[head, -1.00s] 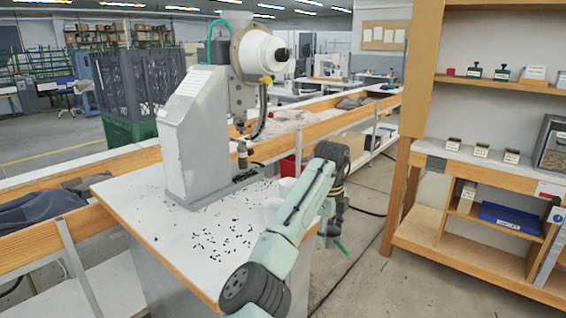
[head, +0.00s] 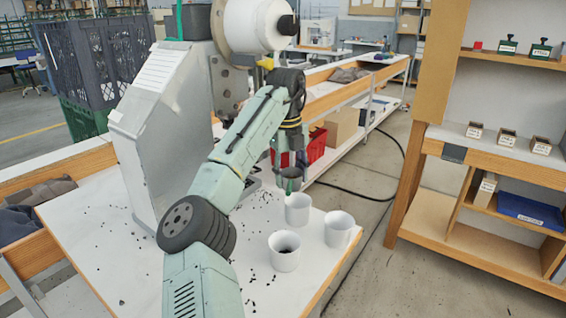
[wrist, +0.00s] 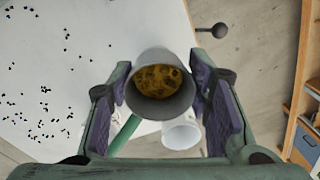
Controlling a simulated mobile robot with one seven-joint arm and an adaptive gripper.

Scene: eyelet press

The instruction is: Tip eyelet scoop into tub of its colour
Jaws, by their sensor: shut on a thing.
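My gripper (head: 289,163) is over the table's right side, close above the white tubs. In the wrist view its fingers (wrist: 160,82) are shut around a grey scoop bowl with golden eyelets (wrist: 160,80) inside. A green handle (wrist: 124,132) runs toward the lower left. In the head view the scoop (head: 290,178) is small and partly hidden by my fingers. Three white tubs stand below: a back one (head: 298,212), a right one (head: 339,232) and a front one (head: 285,261) with dark contents. The others' contents are unclear. One white tub (wrist: 182,136) shows beside the scoop in the wrist view.
The grey eyelet press (head: 150,140) stands left of my arm. Dark eyelets lie scattered on the white table (head: 110,240). A red crate (head: 316,147) is behind the tubs. A wooden shelf unit (head: 440,225) stands at the right, with clear floor before it.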

